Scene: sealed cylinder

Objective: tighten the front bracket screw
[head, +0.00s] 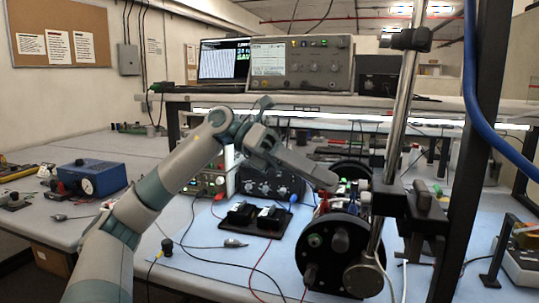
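The cylinder assembly (326,258) stands right of the middle, with a round black end plate facing me. Small knobs and fittings sit on the plate. Coloured wires and parts show behind it. A vertical metal post (401,110) with dark clamp blocks (424,208) rises beside it. I cannot make out which small part is the front bracket screw. My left gripper (326,181) reaches in from the left and points down and right, just above and behind the end plate. Its fingertips are too small to read, and contact cannot be told. My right gripper is not in view.
A black twin-cup block (256,219) and loose cables lie on the blue mat (205,250). A blue box (92,178) stands at left. Instruments (300,64) and a laptop (224,61) fill the back shelf. A dark upright (470,150) and blue hose crowd the right.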

